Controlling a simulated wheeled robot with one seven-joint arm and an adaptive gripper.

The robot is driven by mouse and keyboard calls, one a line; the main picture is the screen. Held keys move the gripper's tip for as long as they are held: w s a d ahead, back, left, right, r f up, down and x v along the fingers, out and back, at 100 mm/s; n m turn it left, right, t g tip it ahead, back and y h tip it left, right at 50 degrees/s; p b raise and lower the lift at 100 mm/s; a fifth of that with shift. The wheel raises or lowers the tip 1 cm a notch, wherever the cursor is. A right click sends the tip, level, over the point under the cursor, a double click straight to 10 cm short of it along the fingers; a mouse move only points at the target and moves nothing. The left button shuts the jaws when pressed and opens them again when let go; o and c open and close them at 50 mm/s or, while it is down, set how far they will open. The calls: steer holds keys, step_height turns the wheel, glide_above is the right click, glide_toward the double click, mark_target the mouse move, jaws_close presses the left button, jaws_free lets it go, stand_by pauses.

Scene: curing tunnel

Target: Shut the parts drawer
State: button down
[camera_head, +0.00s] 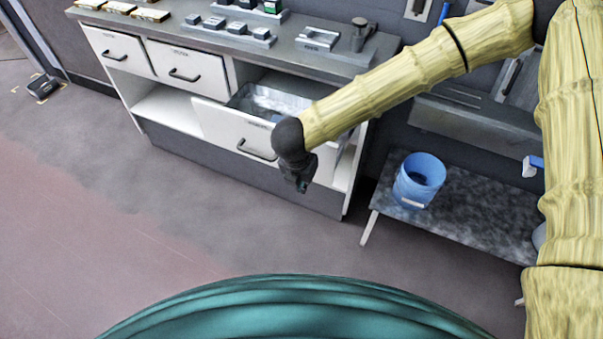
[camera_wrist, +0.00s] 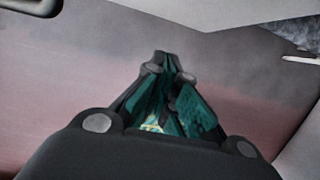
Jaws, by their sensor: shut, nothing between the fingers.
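The parts drawer (camera_head: 220,124) is a white-fronted drawer with a dark bar handle (camera_head: 257,150), pulled out from the workbench. Its open top shows a grey inside with something bluish in it. My gripper (camera_head: 302,187) is in front of the drawer's right part, pointing down, and its fingers are shut and empty. My arm hides the right end of the drawer front. In the wrist view my gripper (camera_wrist: 166,58) points over the floor, with a white panel at the upper right. I cannot tell whether the gripper touches the drawer.
Two shut drawers (camera_head: 117,49) are left of the open one. The bench top (camera_head: 300,55) carries trays and small parts. A blue bucket (camera_head: 419,181) stands on a low grey table (camera_head: 470,212) at the right. The floor (camera_head: 150,200) in front is clear.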

steer(key=shift+w+d+r, duration=0.1)
steer(key=shift+w+d, duration=0.1)
steer(key=shift+w, duration=0.4)
steer(key=shift+w+d+r, duration=0.1)
steer(key=shift+w+d, duration=0.15)
steer(key=shift+w, duration=0.35)
steer(key=shift+w+d, duration=0.2)
steer(key=shift+w, duration=0.4)
